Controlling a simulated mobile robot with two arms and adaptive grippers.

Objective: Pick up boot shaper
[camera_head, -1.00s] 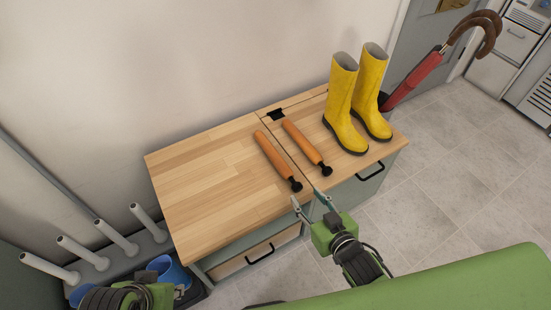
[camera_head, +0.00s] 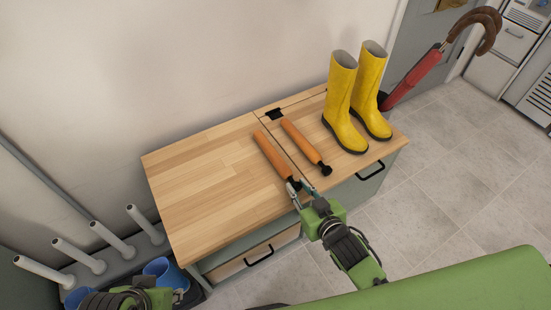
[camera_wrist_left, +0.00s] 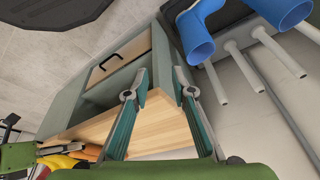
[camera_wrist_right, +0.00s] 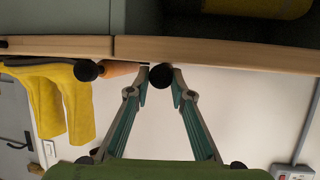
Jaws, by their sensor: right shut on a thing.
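Two orange boot shapers with dark knobs lie side by side on the wooden cabinet top (camera_head: 215,180): a left one (camera_head: 272,155) and a right one (camera_head: 301,142). My right gripper (camera_head: 301,189) is shut on the dark knob of the left boot shaper at the cabinet's front edge. That knob (camera_wrist_right: 162,76) shows between the fingertips in the right wrist view; its body is mostly hidden there. The right shaper's knob (camera_wrist_right: 87,70) lies beside it, clear of the fingers. My left gripper (camera_wrist_left: 160,82) is open and empty, low beside the cabinet.
Yellow boots (camera_head: 340,105) stand at the back right of the top. A red umbrella (camera_head: 415,80) leans beyond them. A boot rack with white posts (camera_head: 80,255) and blue boots (camera_head: 165,272) stands at the left. The left part of the top is clear.

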